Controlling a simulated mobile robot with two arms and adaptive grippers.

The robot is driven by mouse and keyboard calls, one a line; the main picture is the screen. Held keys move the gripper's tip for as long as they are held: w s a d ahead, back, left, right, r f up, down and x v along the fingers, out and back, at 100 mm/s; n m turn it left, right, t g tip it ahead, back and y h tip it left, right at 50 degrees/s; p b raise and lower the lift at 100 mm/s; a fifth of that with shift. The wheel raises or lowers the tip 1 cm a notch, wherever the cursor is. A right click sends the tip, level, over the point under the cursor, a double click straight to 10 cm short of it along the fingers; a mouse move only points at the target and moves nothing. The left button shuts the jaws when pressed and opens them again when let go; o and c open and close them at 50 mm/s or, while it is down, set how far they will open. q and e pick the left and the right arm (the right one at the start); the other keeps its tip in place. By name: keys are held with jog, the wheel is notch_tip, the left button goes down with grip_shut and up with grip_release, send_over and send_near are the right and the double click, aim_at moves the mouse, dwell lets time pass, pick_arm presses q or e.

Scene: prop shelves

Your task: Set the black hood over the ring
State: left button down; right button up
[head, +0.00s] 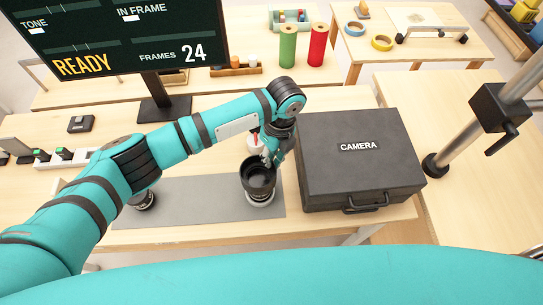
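The black hood (258,178), a round open cup, is at the right end of the grey mat. A pale ring (261,199) shows beneath its lower edge. The hood looks about upright and in line with the ring, but I cannot tell whether it rests on it or is slightly above. My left gripper (270,157) comes down from behind at the hood's far rim and looks shut on it. The fingertips are small and partly hidden. My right gripper is not in view.
A black camera case (359,185) stands close right of the hood. A dark round object (143,202) is partly hidden by my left arm on the grey mat (205,190). A white item with a red tip (258,150) is behind the gripper. A monitor (115,38) stands back left.

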pick_arm(q)
jog(key=shift+f, duration=0.15)
dwell(0.5)
jog(key=c, duration=1.4)
grip_release()
notch_tip(320, 180, up, 12)
jog(key=w+d, duration=0.1)
jog(key=shift+d, duration=0.35)
jog(key=shift+f, duration=0.1)
